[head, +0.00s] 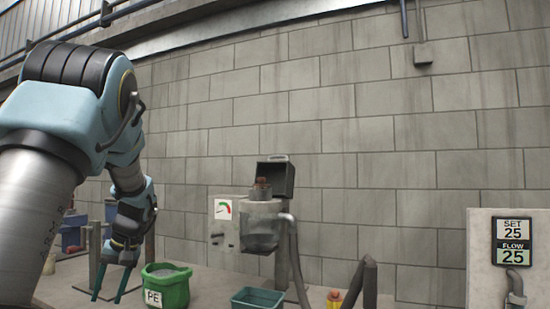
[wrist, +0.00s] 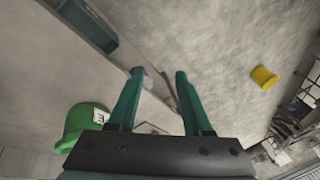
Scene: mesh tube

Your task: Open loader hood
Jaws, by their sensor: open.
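The loader (head: 262,222) stands near the block wall in the head view, a grey-white body with a clear lower section. Its dark hood (head: 276,176) stands raised and tilted at the top, behind a small brownish part. My gripper (head: 107,299) hangs at the lower left of the head view, pointing down, well left of the loader and apart from the hood. In the wrist view my gripper (wrist: 160,72) shows two teal fingers spread apart with nothing held between them. The hood cannot be made out in the wrist view.
A teal bin (head: 257,300) lies below the loader. Grey hoses (head: 296,260) run down beside it. A panel (head: 485,255) with SET and FLOW readouts stands at the right. A yellow container (wrist: 264,77) shows in the wrist view.

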